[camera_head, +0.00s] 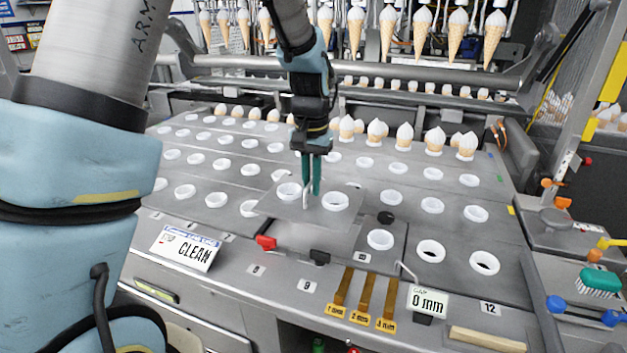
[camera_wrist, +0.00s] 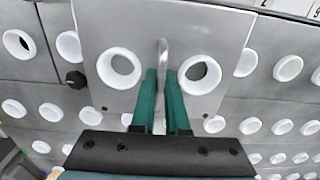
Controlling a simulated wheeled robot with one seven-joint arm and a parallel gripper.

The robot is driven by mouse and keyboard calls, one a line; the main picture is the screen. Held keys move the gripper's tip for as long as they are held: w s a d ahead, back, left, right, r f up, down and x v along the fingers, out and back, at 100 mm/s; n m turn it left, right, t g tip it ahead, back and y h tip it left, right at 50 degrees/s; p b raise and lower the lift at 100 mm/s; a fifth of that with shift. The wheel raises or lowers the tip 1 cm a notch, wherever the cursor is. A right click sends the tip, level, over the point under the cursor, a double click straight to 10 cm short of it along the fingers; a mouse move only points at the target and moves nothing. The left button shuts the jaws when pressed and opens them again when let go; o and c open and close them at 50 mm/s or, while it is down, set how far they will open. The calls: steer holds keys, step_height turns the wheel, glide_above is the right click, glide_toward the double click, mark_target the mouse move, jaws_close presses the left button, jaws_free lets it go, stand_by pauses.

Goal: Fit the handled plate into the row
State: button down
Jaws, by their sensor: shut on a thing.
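The handled plate (camera_head: 318,213) is a grey metal plate with two white ring cups and an upright metal handle between them. My gripper (camera_head: 311,188) is shut on its handle, with green fingers on both sides. In the wrist view the plate (camera_wrist: 120,22) looks roughly level, and the handle (camera_wrist: 163,58) stands between the fingertips (camera_wrist: 163,78). The plate is over the front row of plates, left of a fixed plate with one cup (camera_head: 380,240). A dark strip shows under its front edge. Whether it touches the row is unclear.
A black knob (camera_head: 386,217) is just right of the plate. Ice cream cones fill back rows.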

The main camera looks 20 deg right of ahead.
mark_target(311, 181)
steer(key=shift+r, duration=0.1)
steer(key=shift+f+b, duration=1.7)
steer(key=shift+f, duration=1.25)
steer(key=shift+f, duration=1.05)
stand_by(0.5)
steer(key=c, duration=0.8)
jaws_free()
steer(key=shift+s+a, duration=0.1)
steer(key=shift+c, duration=0.2)
step_height(311, 181, up, 11)
steer(key=b, duration=0.2)
steer(key=shift+b, duration=0.4)
steer(key=s+a+f+n, duration=0.1)
steer(key=a+f+n, duration=0.1)
steer(key=a, duration=0.8)
steer(key=s+a+f+n+t, duration=0.1)
steer(key=a+f+n, duration=0.1)
steer(key=a, duration=0.8)
steer(key=s+a+f+n, duration=0.1)
steer(key=a+f+n, duration=0.2)
steer(key=a, duration=0.7)
steer(key=shift+s+t, duration=0.3)
steer(key=shift+s, duration=0.1)
